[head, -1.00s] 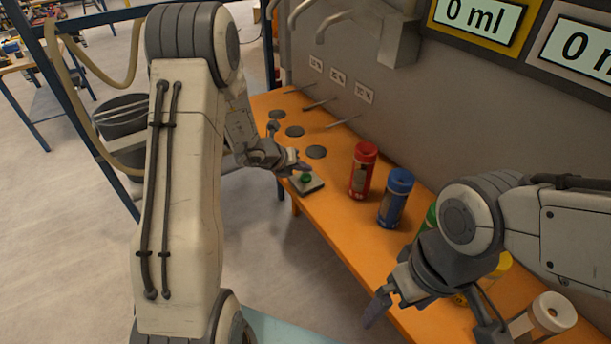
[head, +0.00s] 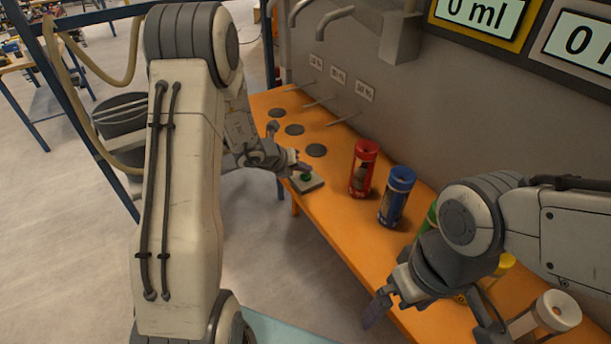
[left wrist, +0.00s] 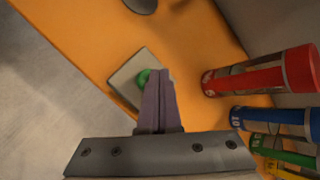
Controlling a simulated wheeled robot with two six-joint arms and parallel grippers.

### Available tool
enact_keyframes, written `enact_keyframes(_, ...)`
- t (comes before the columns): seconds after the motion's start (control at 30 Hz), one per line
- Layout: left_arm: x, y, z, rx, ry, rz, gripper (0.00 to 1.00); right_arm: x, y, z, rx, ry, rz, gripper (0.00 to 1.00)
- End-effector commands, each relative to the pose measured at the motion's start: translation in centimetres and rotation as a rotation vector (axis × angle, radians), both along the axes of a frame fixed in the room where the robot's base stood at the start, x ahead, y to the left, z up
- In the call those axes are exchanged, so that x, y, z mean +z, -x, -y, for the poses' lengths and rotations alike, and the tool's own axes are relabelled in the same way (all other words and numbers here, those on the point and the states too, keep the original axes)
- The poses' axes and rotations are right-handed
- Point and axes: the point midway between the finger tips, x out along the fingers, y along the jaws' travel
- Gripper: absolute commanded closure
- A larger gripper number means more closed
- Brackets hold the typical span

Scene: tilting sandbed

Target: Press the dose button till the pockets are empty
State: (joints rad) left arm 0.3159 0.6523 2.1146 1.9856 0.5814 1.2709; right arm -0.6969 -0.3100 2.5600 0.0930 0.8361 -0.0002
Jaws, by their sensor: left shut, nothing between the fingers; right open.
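The green dose button (head: 305,178) sits on a small grey base plate (head: 314,186) on the orange bench. In the left wrist view the button (left wrist: 143,77) shows partly behind my fingertips, on its plate (left wrist: 124,84). My left gripper (head: 303,168) is shut and empty, with its tips at or just above the button; I cannot tell whether they touch. It also shows in the left wrist view (left wrist: 158,95). My right gripper (head: 378,304) is open and empty at the front edge of the bench. The pockets are not clearly identifiable.
A red canister (head: 363,168) and a blue canister (head: 396,197) stand right of the button. Dark discs (head: 316,151) lie below wall rods. Displays (head: 481,16) hang above.

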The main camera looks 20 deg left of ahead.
Motion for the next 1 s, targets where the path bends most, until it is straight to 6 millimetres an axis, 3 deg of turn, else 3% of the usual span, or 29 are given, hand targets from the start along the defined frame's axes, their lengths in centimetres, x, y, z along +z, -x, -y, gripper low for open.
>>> enact_keyframes(1.0,-0.78,0.00,0.01,0.000,0.000,0.000,1.00,-0.81,0.00,0.00,0.000,0.000,0.000,0.00)
